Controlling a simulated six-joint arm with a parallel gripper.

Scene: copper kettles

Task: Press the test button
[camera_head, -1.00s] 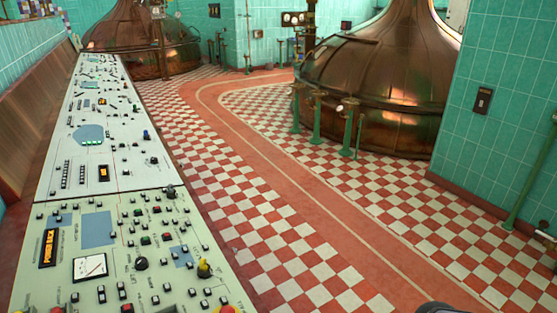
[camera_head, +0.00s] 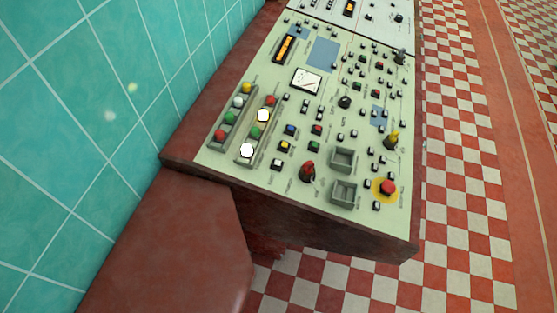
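The pale green control panel (camera_head: 330,132) fills the middle of the view, sloping on a dark console. It carries many small buttons, and their labels are too small to read, so I cannot tell which one is the test button. Near its front edge are a white button (camera_head: 277,164), a yellow button (camera_head: 285,146), a blue button (camera_head: 290,130), a green button (camera_head: 314,146) and a red button (camera_head: 317,129). A red mushroom button (camera_head: 387,187) sits on a yellow disc at the right corner. My gripper is not in view.
Two lamp rows stand at the panel's left, with white lamps (camera_head: 247,150) lit. A red knob (camera_head: 308,172), a yellow knob (camera_head: 392,140) and two grey square recesses (camera_head: 343,159) are nearby. A teal tiled wall (camera_head: 90,110) borders the left; checkered floor (camera_head: 455,190) lies open right.

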